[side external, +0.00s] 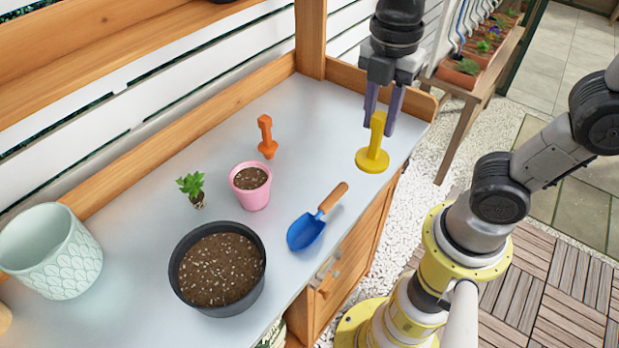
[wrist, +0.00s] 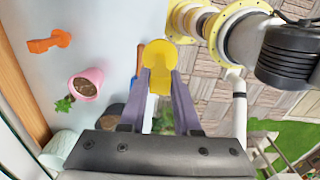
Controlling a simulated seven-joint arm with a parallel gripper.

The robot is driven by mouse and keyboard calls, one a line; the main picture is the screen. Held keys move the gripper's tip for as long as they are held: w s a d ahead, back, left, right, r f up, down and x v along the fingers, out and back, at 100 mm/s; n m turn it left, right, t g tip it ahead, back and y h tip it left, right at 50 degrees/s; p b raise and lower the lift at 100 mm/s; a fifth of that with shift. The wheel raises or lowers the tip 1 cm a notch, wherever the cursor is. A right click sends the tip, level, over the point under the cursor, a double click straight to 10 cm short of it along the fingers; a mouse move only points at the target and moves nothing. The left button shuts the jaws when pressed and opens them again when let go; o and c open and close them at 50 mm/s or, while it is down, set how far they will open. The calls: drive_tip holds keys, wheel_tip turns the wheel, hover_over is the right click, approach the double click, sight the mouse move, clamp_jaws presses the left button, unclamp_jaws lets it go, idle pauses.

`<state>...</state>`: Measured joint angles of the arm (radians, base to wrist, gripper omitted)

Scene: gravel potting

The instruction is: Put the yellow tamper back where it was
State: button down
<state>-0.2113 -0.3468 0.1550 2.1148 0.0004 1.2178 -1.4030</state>
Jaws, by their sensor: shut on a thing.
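The yellow tamper (side external: 373,158) is upright, its round foot down, at the right end of the bench in the side view. My gripper (side external: 379,118) points down and is shut on the top of its handle. In the wrist view the tamper (wrist: 158,55) shows between the fingertips (wrist: 159,80), its foot beyond them. I cannot tell for sure whether the foot touches the bench or hangs just above it.
On the grey bench (side external: 310,130) stand an orange dibber (side external: 266,138), a pink pot (side external: 251,190) of soil, a seedling (side external: 193,188), a black bowl (side external: 220,268) of soil, a blue trowel (side external: 308,229) and a pale green pot (side external: 52,252). The bench's right end around the tamper is clear.

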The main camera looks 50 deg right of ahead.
drive_tip(key=shift+s+d+r, duration=0.25)
drive_tip(key=shift+s+d, duration=0.15)
drive_tip(key=shift+s, duration=0.05)
drive_tip(key=shift+w+d+r+m, duration=0.1)
drive_tip(key=shift+w+r+m, duration=0.05)
drive_tip(key=shift+m, duration=0.15)
drive_tip(key=w+a+f, duration=0.2)
drive_tip(key=w+f, duration=1)
drive_tip(key=w, duration=0.1)
drive_tip(key=shift+w+a+f, duration=0.15)
drive_tip(key=shift+w+f, duration=0.1)
drive_tip(key=shift+f, duration=0.15)
drive_tip(key=shift+f, duration=0.15)
drive_tip(key=c, duration=0.6)
unclamp_jaws()
